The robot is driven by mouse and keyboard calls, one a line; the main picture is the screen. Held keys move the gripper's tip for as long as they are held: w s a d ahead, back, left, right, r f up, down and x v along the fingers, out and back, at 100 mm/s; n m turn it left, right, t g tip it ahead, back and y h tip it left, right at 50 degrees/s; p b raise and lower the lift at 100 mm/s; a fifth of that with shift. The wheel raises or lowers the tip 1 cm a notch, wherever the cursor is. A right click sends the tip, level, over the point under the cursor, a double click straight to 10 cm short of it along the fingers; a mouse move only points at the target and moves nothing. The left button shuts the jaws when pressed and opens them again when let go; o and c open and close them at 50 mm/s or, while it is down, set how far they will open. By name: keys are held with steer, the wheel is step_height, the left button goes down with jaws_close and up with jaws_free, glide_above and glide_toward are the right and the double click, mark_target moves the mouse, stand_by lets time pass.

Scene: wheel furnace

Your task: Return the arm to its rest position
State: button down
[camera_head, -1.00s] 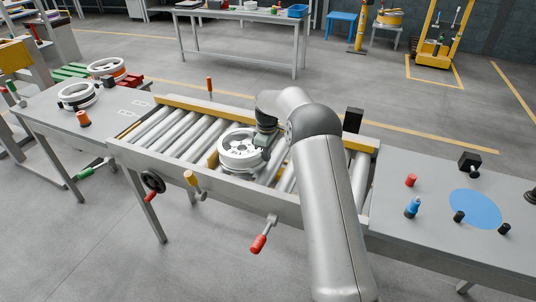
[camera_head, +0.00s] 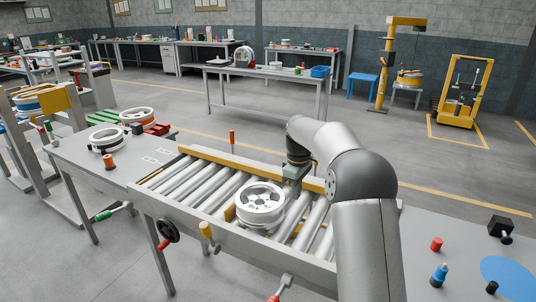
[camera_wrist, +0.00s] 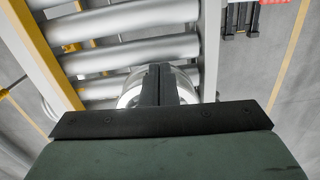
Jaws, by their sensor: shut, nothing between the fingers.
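My arm reaches over the roller conveyor (camera_head: 330,249) from the right in the head view. My gripper (camera_head: 289,187) hangs above the rollers, just behind and to the right of a white wheel (camera_head: 260,206) that lies flat on them. In the wrist view my gripper (camera_wrist: 160,72) has its fingers together with nothing between them. The wheel (camera_wrist: 130,92) shows partly behind the fingers there, apart from them as far as I can tell. Much of the wheel is hidden by the fingers in that view.
A right table (camera_head: 440,225) carries a blue disc (camera_head: 510,272), a red peg (camera_head: 436,244) and a blue peg (camera_head: 439,274).

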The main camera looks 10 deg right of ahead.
steer(key=s+a+r+m, duration=0.2)
steer(key=s+r, duration=0.2)
steer(key=s, duration=0.5)
steer(key=s+f+m, duration=0.2)
steer(key=s+m, duration=0.2)
steer(key=s, duration=1.1)
steer(key=s+a+f+m, duration=0.1)
steer(key=s+f+m, duration=0.2)
steer(key=s, duration=1.3)
steer(key=shift+s+a+m, duration=0.25)
steer(key=shift+s+m, duration=0.05)
steer(key=shift+m, duration=0.3)
